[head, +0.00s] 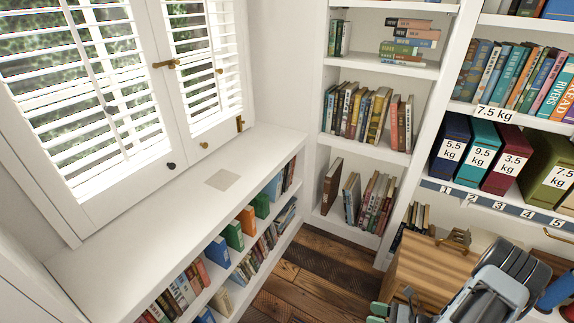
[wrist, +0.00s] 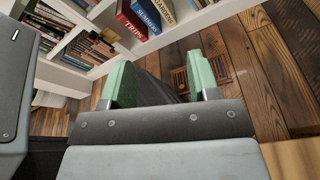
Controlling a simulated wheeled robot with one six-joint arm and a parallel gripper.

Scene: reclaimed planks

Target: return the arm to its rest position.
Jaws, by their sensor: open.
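My gripper (wrist: 161,80) shows in the wrist view with its two green fingertips spread apart. I see no object held between them; wooden floor and a dark shape lie beyond the gap. In the head view my gripper (head: 378,314) is low at the bottom edge, partly cut off, with green tips pointing left. My grey and black arm is folded in the lower right corner, beside a wooden box.
The wooden box (head: 430,272) stands close to my arm. Tall white shelves (head: 385,70) hold books and weight-labelled binders (head: 483,152). A low white bookcase (head: 190,200) runs under the shuttered window. Plank floor (head: 315,280) is clear between them.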

